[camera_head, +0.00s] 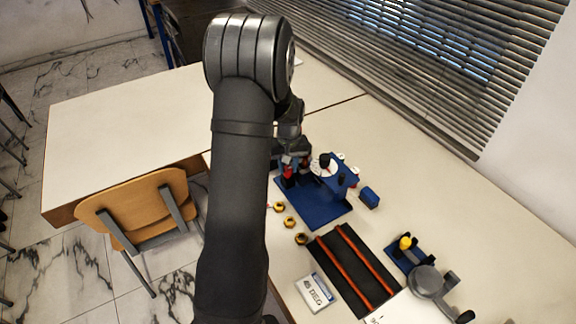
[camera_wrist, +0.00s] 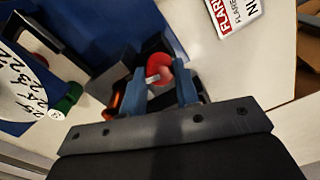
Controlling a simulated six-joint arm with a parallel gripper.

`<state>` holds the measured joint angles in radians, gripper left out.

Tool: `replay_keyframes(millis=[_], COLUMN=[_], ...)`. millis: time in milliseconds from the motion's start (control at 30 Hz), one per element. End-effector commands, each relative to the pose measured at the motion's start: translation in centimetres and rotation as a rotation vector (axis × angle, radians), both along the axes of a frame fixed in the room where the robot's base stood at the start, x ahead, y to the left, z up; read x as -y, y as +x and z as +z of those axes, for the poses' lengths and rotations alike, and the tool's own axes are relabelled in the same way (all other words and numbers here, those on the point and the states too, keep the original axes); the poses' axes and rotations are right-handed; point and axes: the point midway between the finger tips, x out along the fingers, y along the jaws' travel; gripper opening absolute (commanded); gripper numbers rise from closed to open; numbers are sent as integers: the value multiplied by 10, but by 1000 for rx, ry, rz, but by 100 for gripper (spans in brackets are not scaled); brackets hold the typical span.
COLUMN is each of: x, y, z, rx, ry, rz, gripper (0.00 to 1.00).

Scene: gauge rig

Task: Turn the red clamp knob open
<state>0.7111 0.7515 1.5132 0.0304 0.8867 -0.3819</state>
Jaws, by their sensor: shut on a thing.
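The red clamp knob (camera_wrist: 158,70) sits between the two blue-grey fingers of my gripper (camera_wrist: 160,84) in the wrist view, and the fingers are shut on it. A pale mark shows on the knob's near side. In the head view red parts (camera_head: 288,172) show just below my gripper (camera_head: 291,158), which is partly hidden by my arm. The blue gauge rig (camera_head: 318,213) stands on the table under it. A white gauge dial (camera_wrist: 20,90) with printed numbers is at the left of the wrist view. How far the knob is turned I cannot tell.
A green knob (camera_wrist: 68,99) and an orange part (camera_wrist: 116,100) are close left of the fingers. Several brass nuts (camera_head: 290,221), a black tray with orange rails (camera_head: 348,290), a blue block (camera_head: 369,197) and a label card (camera_head: 314,292) lie nearby. The left table is clear.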

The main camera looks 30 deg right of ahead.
Motion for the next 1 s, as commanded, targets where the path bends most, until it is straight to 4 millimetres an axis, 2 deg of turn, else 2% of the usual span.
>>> replay_keyframes(millis=[400, 933, 967, 1000], x=[0, 0, 0, 0], y=[1, 1, 1, 1], z=[1, 1, 1, 1], rx=[2, 3, 3, 3], ry=[-2, -2, -2, -2], rz=[184, 209, 209, 209], gripper=[6, 6, 30, 38])
